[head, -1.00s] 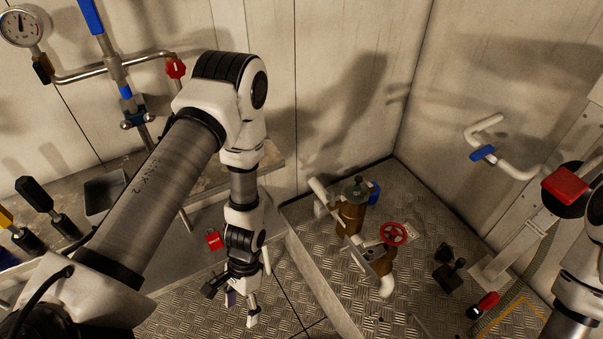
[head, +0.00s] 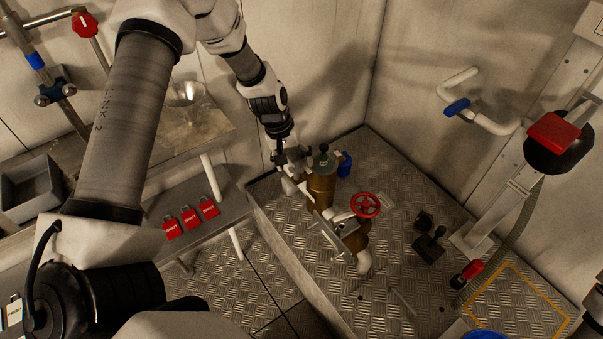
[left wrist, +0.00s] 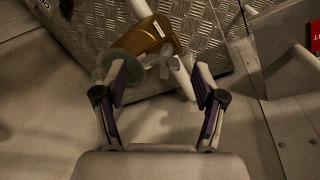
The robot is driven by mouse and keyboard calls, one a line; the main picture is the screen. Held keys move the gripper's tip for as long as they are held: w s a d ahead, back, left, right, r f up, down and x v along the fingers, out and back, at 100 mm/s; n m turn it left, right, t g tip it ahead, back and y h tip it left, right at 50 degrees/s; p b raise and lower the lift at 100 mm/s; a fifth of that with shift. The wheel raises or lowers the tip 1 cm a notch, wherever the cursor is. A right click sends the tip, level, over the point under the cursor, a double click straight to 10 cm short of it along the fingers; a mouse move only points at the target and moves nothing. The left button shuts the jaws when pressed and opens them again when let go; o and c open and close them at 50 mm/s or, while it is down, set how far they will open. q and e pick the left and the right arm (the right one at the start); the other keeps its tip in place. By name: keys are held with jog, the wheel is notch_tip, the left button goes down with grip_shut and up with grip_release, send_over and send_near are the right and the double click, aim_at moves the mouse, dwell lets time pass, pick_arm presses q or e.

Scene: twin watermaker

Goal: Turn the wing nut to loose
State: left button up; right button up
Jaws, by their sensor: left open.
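My left gripper (head: 293,166) is open beside the upper left of a brass canister (head: 321,187) with a grey-green lid. In the left wrist view its two fingers (left wrist: 160,78) stand apart. A pale winged piece (left wrist: 165,62), which looks like the wing nut, shows between and slightly beyond them, near the white pipe (left wrist: 182,82). The canister's brass body (left wrist: 150,40) lies behind it, with the lid at the left finger. Whether a finger touches the lid or wing nut cannot be told. In the head view the gripper hides the wing nut. My right gripper is not in view.
A red handwheel (head: 365,205) stands right of the canister, and a blue part (head: 345,164) is close behind it. A low ledge (head: 285,250) borders the metal floor at left.

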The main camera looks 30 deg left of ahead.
aim_at(298, 171)
pick_arm(q)
jog(key=b+x, duration=0.1)
jog(key=x, duration=0.2)
jog(key=shift+f, duration=0.4)
jog(key=c, duration=1.2)
jog(key=shift+o, duration=0.2)
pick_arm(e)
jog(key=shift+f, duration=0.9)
pick_arm(q)
jog(key=shift+r, duration=0.1)
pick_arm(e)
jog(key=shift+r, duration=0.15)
pick_arm(q)
jog(key=shift+n+t+p, duration=0.3)
jog(key=shift+n+p, duration=0.9)
jog(key=shift+n, duration=0.2)
jog(key=shift+n+t+y+p, duration=0.3)
jog(key=shift+n+y+p, duration=0.45)
jog(key=shift+n, duration=1.45)
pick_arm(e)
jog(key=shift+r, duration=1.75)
pick_arm(q)
jog(key=o, duration=1.2)
jog(key=shift+c, duration=0.2)
